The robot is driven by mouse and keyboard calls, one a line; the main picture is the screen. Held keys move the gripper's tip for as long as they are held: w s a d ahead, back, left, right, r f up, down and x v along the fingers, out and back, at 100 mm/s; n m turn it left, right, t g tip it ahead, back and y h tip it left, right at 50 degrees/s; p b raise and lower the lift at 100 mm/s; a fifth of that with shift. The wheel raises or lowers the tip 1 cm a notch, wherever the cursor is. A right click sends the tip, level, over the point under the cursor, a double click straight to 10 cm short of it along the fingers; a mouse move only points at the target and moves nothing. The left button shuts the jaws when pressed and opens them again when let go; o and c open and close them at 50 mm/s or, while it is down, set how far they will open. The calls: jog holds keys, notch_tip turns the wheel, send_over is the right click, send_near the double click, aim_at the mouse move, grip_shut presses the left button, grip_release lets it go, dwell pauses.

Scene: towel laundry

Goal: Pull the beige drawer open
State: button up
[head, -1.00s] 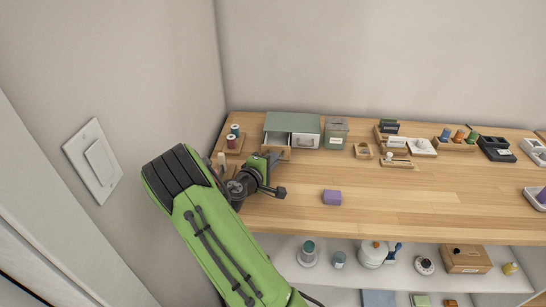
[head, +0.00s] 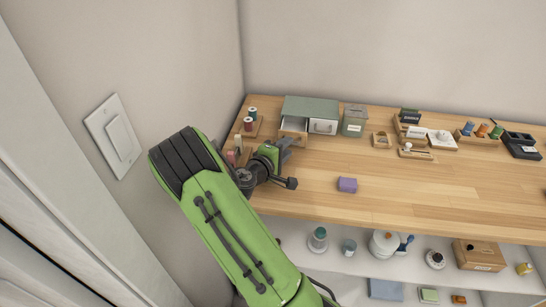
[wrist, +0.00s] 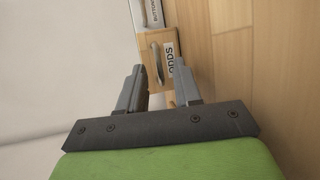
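The beige drawer (head: 290,136) is the left one in the grey-green cabinet (head: 311,106) at the back left of the worktop. It stands pulled out, with its pale inside showing from above. Its wooden front (wrist: 182,48) also shows in the wrist view, with a curved metal handle (wrist: 155,62) and a partly hidden label. My gripper (head: 285,150) is in front of the drawer. In the wrist view my gripper (wrist: 161,75) has its fingers apart, one on each side of the handle's lower part, with visible gaps. I cannot tell how deep the handle sits between them.
A white drawer (head: 323,126) with a handle is shut beside the beige one. A grey-green box (head: 353,122) stands right of the cabinet; thread spools (head: 248,124) stand left. A purple block (head: 347,185) lies toward the front. The wall is close on the left.

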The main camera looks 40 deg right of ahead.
jog(key=p+v, duration=0.1)
jog(key=v, duration=1.3)
jog(key=shift+d, duration=0.1)
jog(key=s+m+g+y, duration=0.1)
jog(key=s+m+y, duration=0.1)
jog(key=s+m+g+y+p, duration=0.1)
jog(key=s+m, duration=0.1)
jog(key=shift+s+a+r+y, duration=0.1)
jog(key=shift+a+r+y, duration=0.15)
jog(key=shift+y, duration=0.15)
jog(key=s+a+r+t+y+p, duration=0.3)
jog(key=s+a+r+y, duration=0.8)
jog(key=a, duration=0.5)
notch_tip(320, 180, up, 2)
jog(key=shift+s+r+p, duration=0.15)
jog(key=shift+s+p, duration=0.25)
jog(key=shift+s, duration=0.65)
